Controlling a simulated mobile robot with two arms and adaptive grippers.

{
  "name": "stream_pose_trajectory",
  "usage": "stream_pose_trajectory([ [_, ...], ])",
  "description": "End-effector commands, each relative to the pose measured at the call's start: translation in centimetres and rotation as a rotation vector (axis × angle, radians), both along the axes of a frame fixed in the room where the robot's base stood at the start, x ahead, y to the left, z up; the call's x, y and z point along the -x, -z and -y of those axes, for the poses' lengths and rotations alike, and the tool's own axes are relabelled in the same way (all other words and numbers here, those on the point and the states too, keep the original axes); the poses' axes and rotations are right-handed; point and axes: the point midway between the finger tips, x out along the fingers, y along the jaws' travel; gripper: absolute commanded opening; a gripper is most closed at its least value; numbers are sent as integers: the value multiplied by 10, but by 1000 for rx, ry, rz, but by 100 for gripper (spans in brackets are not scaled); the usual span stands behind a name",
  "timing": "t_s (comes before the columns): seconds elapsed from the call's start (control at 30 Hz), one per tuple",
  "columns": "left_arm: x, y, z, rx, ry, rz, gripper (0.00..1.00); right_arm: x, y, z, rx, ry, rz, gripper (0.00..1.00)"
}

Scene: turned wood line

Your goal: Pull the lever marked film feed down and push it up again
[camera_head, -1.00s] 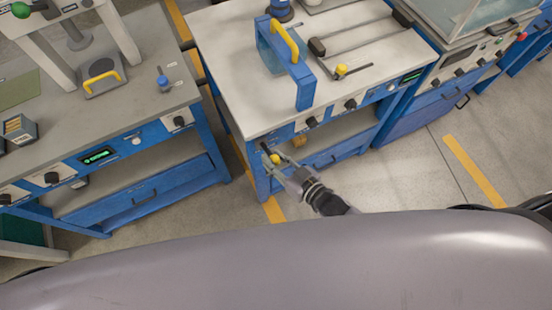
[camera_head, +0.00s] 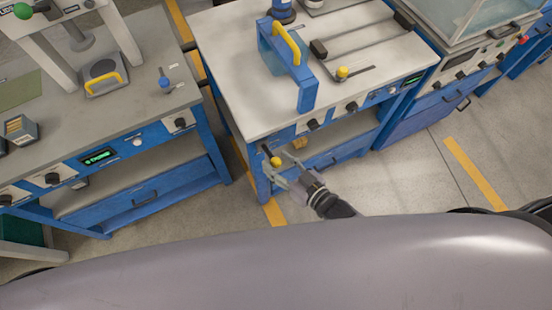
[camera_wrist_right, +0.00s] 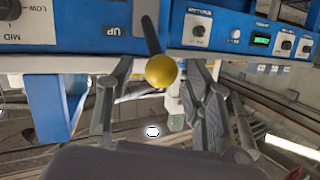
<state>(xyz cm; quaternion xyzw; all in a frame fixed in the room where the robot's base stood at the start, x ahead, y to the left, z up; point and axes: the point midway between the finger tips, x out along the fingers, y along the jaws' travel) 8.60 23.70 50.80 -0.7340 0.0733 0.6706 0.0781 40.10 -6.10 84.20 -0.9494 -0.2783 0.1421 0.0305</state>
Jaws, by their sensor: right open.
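A dark lever with a round yellow knob (camera_head: 276,161) sticks out from the front panel of the middle blue bench, near its left end. In the right wrist view the knob (camera_wrist_right: 161,71) is close and central, with its dark rod running up to the panel. A label beside it reads "UP"; I cannot read "film feed". My right gripper (camera_head: 281,164) is open, its fingers on either side of the knob with gaps visible in the wrist view (camera_wrist_right: 163,88). My left gripper is not in view.
The middle bench top (camera_head: 235,70) carries a blue frame with a yellow handle (camera_head: 287,42) and a slide with a yellow knob (camera_head: 342,71). Another bench (camera_head: 115,135) stands at left. Other black knobs (camera_head: 312,124) line the panel. Floor in front is open.

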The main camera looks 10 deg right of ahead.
Motion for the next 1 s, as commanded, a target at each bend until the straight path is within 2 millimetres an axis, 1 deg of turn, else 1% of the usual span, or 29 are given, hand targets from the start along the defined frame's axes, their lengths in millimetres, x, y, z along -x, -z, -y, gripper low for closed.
stream_pose_trajectory([
  [0.03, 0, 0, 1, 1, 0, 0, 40, 10, -2, 6, 2, -2, -3, 47],
  [0.3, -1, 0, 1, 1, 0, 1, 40, 56, -17, 37, 2, 0, -3, 47],
  [0.5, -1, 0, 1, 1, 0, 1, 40, 78, -25, 52, 0, 0, 0, 47],
  [0.67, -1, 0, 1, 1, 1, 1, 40, 84, -27, 57, -1, 0, 3, 47],
  [1.0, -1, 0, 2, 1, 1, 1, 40, 84, -28, 56, -1, 0, 3, 47],
])
